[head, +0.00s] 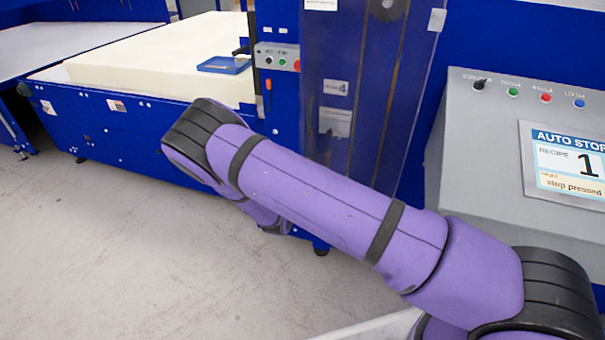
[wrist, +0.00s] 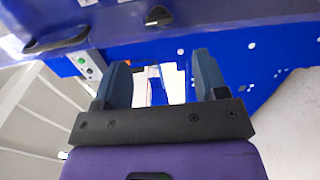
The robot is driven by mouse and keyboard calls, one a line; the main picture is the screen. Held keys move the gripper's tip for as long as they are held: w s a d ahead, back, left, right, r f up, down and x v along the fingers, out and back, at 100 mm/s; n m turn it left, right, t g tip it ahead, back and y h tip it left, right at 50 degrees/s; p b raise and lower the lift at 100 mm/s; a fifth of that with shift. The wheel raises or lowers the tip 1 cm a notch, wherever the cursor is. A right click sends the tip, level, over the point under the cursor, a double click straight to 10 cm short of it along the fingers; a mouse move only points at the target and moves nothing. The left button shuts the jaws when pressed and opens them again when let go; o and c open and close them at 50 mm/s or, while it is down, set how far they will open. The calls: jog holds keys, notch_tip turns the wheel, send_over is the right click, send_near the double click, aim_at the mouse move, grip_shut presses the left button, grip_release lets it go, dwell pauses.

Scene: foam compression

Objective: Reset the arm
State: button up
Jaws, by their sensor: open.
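My purple arm reaches across the head view from the lower right toward the upper left, with its elbow at the far left. My gripper is hidden behind the arm in the head view. In the wrist view my gripper (wrist: 160,88) shows two dark blue fingers set wide apart, with nothing between them. A blue machine with a panel of buttons (wrist: 86,62) lies beyond the fingers. They appear apart from it.
A blue machine (head: 130,125) carries a cream foam block (head: 150,62) and a small blue tray (head: 224,65). A grey control console (head: 475,150) has several buttons and a screen (head: 570,165) reading "AUTO STOP", recipe 1, "stop pressed". The floor (head: 120,260) at lower left is clear.

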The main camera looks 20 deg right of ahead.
jog(key=shift+v, duration=0.9)
jog(key=shift+w, duration=0.1)
notch_tip(320, 180, up, 23)
jog(key=d+m+g+y, duration=0.1)
jog(key=m+g+y, duration=0.4)
jog(key=m+y, duration=0.25)
jog(key=s+d+r+g+y, duration=0.15)
jog(key=s+r+y, duration=0.3)
jog(key=r, duration=0.55)
jog(key=s+d+r+m+g, duration=0.1)
jog(key=s+d+r, duration=0.1)
jog(key=s+r, duration=0.45)
jog(key=s+d+r+m, duration=0.1)
jog(key=s+d+r, duration=0.25)
jog(key=s, duration=0.55)
jog(key=s+d+r+m+g+h, duration=0.1)
jog(key=s+d, duration=0.1)
jog(key=s, duration=0.8)
jog(key=s+d+r+m+g+h, duration=0.1)
jog(key=s+d, duration=0.2)
jog(key=s, duration=0.7)
jog(key=shift+d+r, duration=0.25)
jog(key=shift+r, duration=0.05)
